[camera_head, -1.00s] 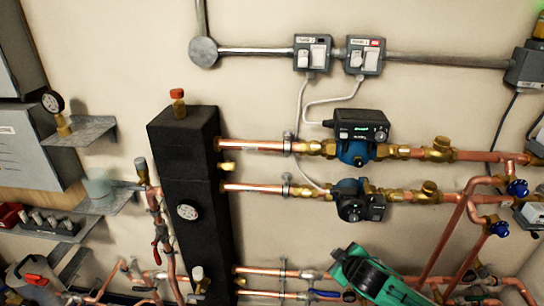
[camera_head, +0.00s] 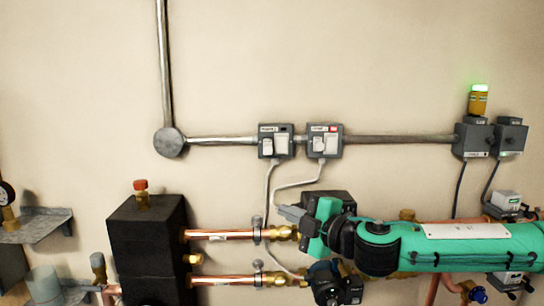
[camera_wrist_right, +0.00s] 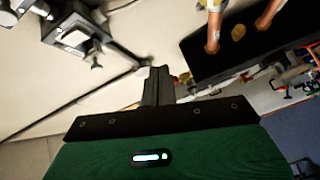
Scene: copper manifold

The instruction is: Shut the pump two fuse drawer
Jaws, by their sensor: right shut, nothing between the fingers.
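Two grey switch boxes with white fronts sit side by side on the wall conduit in the head view. The left box (camera_head: 275,141) has a dark window; the right box (camera_head: 325,141) has a red one. Their small labels are too blurred to read, and I cannot tell how far any fuse drawer stands out. My right gripper (camera_head: 289,214) is shut and empty, below the boxes and in front of the upper pump. Its shut fingers also show in the wrist view (camera_wrist_right: 159,76), apart from a blurred grey box (camera_wrist_right: 75,32) at upper left. My left gripper is out of view.
A metal conduit (camera_head: 390,139) crosses the wall to grey boxes with a lit green beacon (camera_head: 479,98). Cables hang below the switch boxes. Copper pipes (camera_head: 225,235) and a black header (camera_head: 147,240) lie lower left.

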